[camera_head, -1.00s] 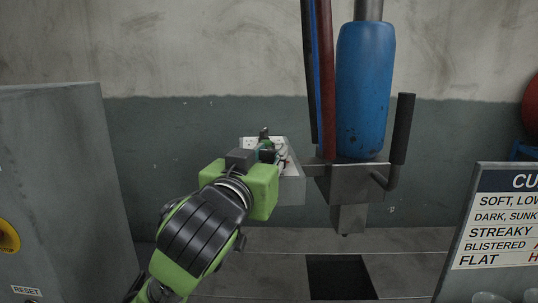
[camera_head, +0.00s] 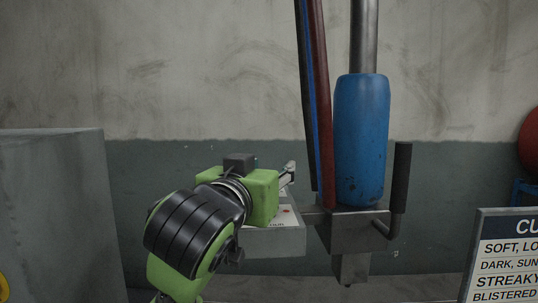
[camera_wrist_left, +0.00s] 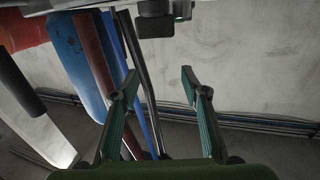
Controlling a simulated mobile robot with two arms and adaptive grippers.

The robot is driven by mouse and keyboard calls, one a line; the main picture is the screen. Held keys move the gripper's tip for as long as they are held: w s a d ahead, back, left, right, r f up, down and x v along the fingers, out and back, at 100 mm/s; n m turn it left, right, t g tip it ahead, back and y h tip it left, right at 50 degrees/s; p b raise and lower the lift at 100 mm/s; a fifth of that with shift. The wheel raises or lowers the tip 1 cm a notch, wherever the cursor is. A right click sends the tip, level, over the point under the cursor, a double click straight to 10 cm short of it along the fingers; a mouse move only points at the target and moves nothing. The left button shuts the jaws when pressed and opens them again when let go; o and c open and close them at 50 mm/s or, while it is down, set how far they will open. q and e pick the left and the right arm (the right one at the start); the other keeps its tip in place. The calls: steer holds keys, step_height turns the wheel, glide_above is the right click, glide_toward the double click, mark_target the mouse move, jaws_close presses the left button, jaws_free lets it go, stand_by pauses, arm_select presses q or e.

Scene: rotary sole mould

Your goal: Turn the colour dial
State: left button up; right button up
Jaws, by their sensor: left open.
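The colour dial cannot be surely made out. A small grey control box (camera_head: 278,242) sits left of the hanging metal head, with a red dot and partly hidden lettering; my left arm covers much of its top. My left gripper (camera_head: 289,172) is above the box. In the left wrist view its fingers (camera_wrist_left: 159,80) are apart with nothing held between them, and the knob lies beyond the tips. My right gripper is not in view.
A blue cylinder (camera_head: 361,140) stands on the metal head (camera_head: 350,228), with red and blue hoses (camera_head: 321,110) beside it and a black handle (camera_head: 402,178) at right. A grey cabinet (camera_head: 60,210) is at left. A sign (camera_head: 510,262) stands at lower right.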

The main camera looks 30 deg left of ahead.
arm_select(q)
steer(key=shift+r, duration=1.65)
